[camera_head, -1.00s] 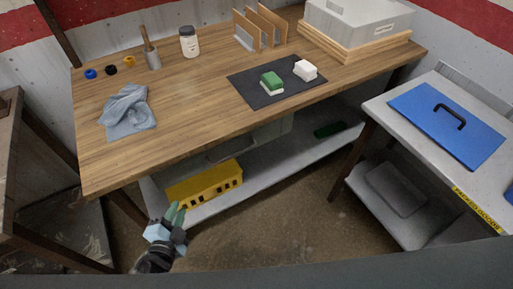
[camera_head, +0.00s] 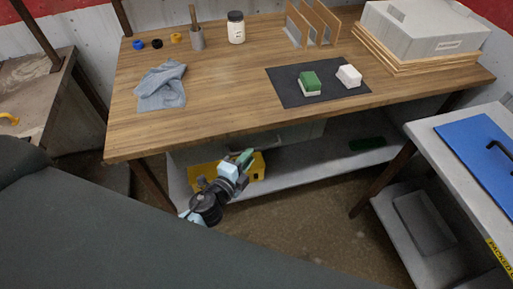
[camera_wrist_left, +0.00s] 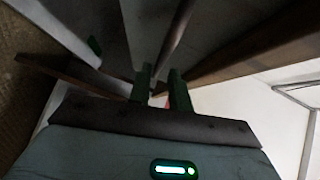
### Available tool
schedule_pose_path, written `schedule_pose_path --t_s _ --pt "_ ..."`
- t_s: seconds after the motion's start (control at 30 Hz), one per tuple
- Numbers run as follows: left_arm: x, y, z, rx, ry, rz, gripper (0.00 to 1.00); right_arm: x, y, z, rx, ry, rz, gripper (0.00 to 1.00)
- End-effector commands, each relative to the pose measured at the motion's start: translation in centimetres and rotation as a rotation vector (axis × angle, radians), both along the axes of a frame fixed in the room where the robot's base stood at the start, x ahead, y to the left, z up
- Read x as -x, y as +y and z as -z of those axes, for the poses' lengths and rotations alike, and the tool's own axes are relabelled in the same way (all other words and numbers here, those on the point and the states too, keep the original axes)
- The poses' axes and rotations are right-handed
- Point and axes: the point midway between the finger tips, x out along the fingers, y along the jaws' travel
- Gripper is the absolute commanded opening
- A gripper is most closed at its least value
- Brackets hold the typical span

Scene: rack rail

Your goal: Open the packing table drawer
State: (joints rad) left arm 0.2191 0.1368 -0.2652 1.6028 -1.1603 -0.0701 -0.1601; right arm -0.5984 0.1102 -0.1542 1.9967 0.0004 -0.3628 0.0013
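The packing table (camera_head: 225,95) has a wooden top. Its grey drawer (camera_head: 300,133) sits under the front edge, and appears shut, though my arm covers part of it. My left gripper (camera_head: 243,158) is in front of the drawer's left part, below the tabletop edge. In the left wrist view its two dark green fingers (camera_wrist_left: 160,88) stand apart, open. A bar (camera_wrist_left: 176,42), seemingly the drawer handle, runs toward the gap between them. I cannot tell whether the fingers touch it. My right gripper is in neither view.
A yellow bin (camera_head: 258,168) stands on the grey lower shelf (camera_head: 300,170) behind my left gripper. A side table with a blue board (camera_head: 480,150) is at the right.

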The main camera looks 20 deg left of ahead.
Motion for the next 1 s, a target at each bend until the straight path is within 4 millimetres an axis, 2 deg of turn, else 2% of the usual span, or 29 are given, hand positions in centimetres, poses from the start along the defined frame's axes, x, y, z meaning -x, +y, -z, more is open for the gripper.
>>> schedule_pose_path --t_s 0.1,0.3,0.7,0.73,0.87,1.0 --pt "-1.9 -0.4 0.3 0.002 -0.001 0.000 0.20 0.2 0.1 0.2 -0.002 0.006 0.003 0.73" --pt "-4.0 -0.8 0.7 0.002 0.001 0.000 0.20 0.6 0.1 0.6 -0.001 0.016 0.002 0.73" --pt "-4.9 -1.0 0.7 0.003 0.001 0.000 0.20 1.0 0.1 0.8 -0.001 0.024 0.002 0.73" --pt "-4.9 -1.0 0.7 0.003 0.001 0.000 0.18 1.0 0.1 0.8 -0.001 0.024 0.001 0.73" --pt "-4.9 -1.0 0.7 0.003 0.001 0.000 0.01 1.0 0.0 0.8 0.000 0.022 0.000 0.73" --pt "-4.9 -1.0 0.8 0.002 0.000 0.000 0.00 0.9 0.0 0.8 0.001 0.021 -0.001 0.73"
